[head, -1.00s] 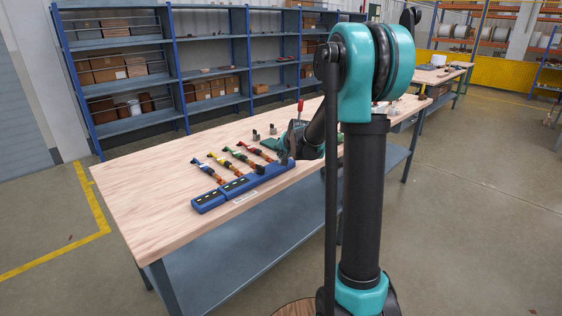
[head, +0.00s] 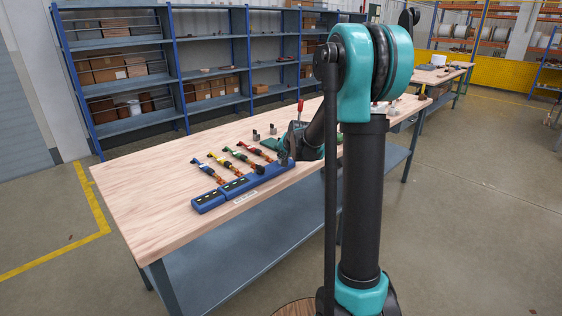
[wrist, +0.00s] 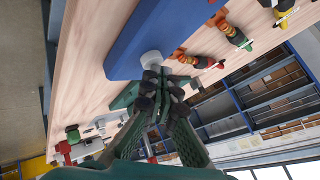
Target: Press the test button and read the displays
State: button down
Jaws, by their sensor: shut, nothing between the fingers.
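A long blue test unit lies along the front edge of the wooden table (head: 140,205). Its left blocks (head: 208,202) carry small dark displays with pale marks, too small to read. In the wrist view the unit's blue body (wrist: 165,35) fills the top middle. A round whitish button (wrist: 152,58) shows at the unit's lower edge. My gripper (wrist: 160,80) is shut and empty, its dark fingertips right by the button; I cannot tell whether they touch it. In the head view my gripper (head: 285,160) is at the unit's right end, and my arm hides part of that area.
Several coloured cables (head: 218,160) with connectors lie behind the unit. A white label (head: 245,197) is at its front. Small grey holders and a red-topped post (head: 299,106) stand further back. The left part of the table is clear. Blue shelves (head: 150,75) stand behind.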

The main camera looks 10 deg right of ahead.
jog(key=shift+r, duration=0.85)
jog(key=shift+r, duration=2.5)
jog(key=s+d+f+n+g, duration=0.1)
jog(key=s+f, duration=0.4)
jog(key=s, duration=0.8)
jog(key=s+d+f+n+g+h, duration=0.1)
jog(key=s+f, duration=0.5)
jog(key=s, duration=0.8)
jog(key=s+d+f+n+g+h, duration=0.1)
jog(key=s+f+n, duration=0.3)
jog(key=s, duration=1)
jog(key=shift+d+f+n+g, duration=0.3)
jog(key=shift+d+f+g, duration=0.15)
jog(key=shift+f+g, duration=0.45)
jog(key=shift+w+r, duration=0.1)
